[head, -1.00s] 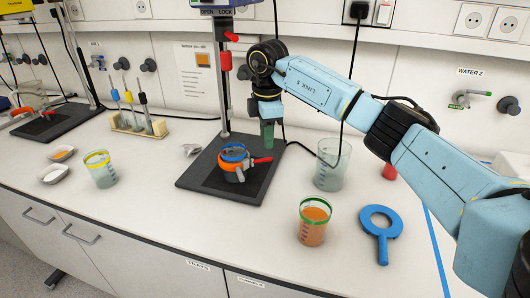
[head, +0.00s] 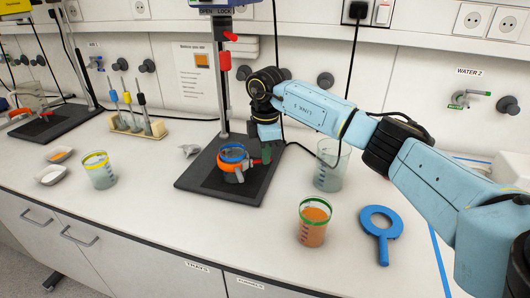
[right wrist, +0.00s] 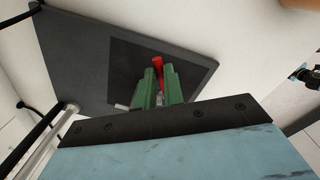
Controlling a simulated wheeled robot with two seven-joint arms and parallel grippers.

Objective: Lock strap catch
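An orange strap (head: 229,164) sits around a beaker with a blue rim (head: 233,154) on the black stand base (head: 207,184). The strap's metal catch is at its right front; its red lever is mostly hidden in the head view by my right gripper (head: 266,153). In the right wrist view the red lever (right wrist: 157,64) shows at and between the green fingertips of my right gripper (right wrist: 161,80). The fingers are close together, with a narrow gap. I cannot tell whether they grip the lever. My left gripper is not in view.
A clear beaker (head: 331,166) is close to my right gripper. The stand's post (head: 224,90) rises behind the strap.

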